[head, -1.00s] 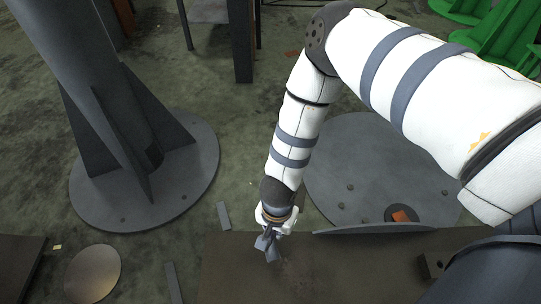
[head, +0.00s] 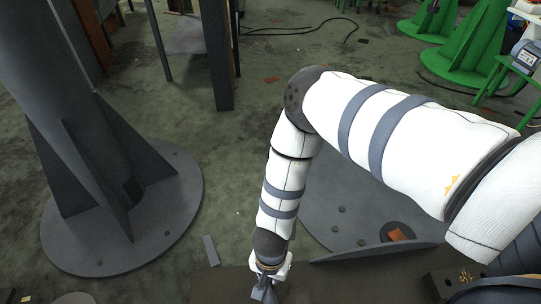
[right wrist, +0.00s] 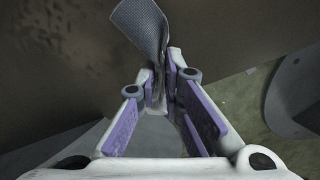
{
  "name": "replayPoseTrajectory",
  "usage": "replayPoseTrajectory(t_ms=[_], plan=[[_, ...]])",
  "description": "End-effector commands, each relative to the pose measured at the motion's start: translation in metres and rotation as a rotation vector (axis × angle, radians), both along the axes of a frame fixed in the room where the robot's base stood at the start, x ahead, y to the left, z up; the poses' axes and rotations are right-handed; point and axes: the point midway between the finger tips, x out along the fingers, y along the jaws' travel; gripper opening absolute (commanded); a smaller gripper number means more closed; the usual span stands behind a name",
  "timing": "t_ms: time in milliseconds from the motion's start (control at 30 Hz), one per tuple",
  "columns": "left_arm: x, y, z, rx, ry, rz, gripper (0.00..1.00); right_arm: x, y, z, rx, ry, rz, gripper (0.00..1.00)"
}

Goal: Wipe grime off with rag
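My right gripper (head: 264,282) is at the bottom edge of the head view, over a dark brown table (head: 212,283). In the right wrist view its fingers (right wrist: 163,85) are closed on a grey woven rag (right wrist: 143,22), which sticks out beyond the fingertips. The rag is small and partly cut off in the head view (head: 262,294). Darker blotches that look like grime (right wrist: 65,38) show on the brown surface at the upper left of the wrist view. I cannot tell whether the rag touches the surface. My left gripper is not in view.
A dark box holding small brass-coloured parts (head: 464,275) stands on the table at the right. A round grey base plate (head: 325,215) lies beyond the table. A grey column with a flanged foot (head: 165,225) stands at the left. Open floor (head: 235,180) lies between them.

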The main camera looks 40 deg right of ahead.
Motion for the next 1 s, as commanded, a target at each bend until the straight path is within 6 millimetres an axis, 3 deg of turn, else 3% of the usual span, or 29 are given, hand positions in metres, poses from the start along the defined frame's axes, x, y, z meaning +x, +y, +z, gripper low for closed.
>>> replayPoseTrajectory(t_ms=[33, 233, 567, 1000], plan=[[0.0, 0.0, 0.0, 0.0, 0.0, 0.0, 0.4, 0.0, 0.0, 0.0, 0.0, 0.0, 0.0, 0.24], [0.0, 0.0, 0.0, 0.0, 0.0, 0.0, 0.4, 0.0, 0.0, 0.0, 0.0, 0.0, 0.0, 0.67], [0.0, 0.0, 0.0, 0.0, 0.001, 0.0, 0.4, 0.0, 0.0, -0.001, -0.001, 0.001, 0.0, 0.67], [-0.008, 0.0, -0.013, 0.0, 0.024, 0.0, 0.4, -0.001, 0.0, -0.022, 0.0, 0.002, 0.0, 0.67]])
